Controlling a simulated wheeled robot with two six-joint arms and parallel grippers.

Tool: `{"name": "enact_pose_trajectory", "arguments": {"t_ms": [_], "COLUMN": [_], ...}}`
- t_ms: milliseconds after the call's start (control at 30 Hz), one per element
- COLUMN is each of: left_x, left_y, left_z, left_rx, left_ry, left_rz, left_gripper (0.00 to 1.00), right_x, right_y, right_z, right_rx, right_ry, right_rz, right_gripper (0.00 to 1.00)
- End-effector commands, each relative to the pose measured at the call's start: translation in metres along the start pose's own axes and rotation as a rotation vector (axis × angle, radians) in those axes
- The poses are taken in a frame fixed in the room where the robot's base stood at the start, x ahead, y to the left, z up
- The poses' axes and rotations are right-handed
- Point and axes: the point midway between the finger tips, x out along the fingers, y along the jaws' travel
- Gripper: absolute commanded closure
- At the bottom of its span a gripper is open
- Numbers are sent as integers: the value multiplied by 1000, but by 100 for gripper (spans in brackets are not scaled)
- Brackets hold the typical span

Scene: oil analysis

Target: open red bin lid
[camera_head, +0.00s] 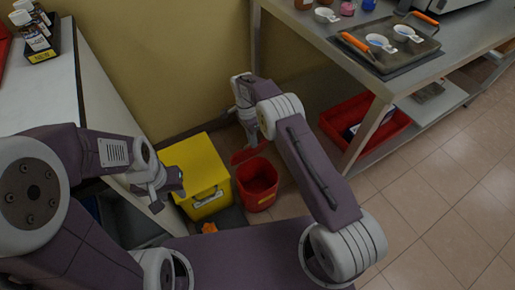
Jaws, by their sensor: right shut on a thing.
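The red bin (258,190) stands on the floor against the wall, and its dark inside shows from above. Its red lid (246,154) is raised and tilted at the back of the opening. My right gripper (250,143) reaches down from above and is shut on the lid; its fingertips are small and partly hidden. My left gripper (166,195) hangs in front of the yellow bin, away from the red bin. Whether its jaws are open is unclear.
A yellow bin (197,165) stands left of the red bin. A metal table (352,84) with a tray (397,62) is at right, with a red crate (335,124) beneath. A white counter (42,95) is at left. Floor tiles (430,180) are clear at right.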

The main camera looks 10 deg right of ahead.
Motion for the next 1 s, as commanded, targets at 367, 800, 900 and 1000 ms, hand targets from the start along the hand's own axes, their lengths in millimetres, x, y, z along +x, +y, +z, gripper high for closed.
{"name": "enact_pose_trajectory", "arguments": {"t_ms": [367, 800, 900, 1000], "left_x": [7, 6, 6, 6], "left_y": [0, 0, 0, 0], "left_z": [1, 0, 0, 0], "left_rx": [0, 0, 0, 0], "left_ry": [0, 0, 0, 0], "left_rz": [0, 0, 0, 0], "left_gripper": [64, 64, 64, 64], "right_x": [-1, -4, -4, -5], "right_y": [-12, -12, -11, -11], "right_z": [-1, -3, -2, -2], "right_rx": [-1, 1, 1, 0], "right_ry": [1, 4, 4, 3], "right_rz": [3, 4, 4, 5], "right_gripper": [100, 88, 69, 69]}}
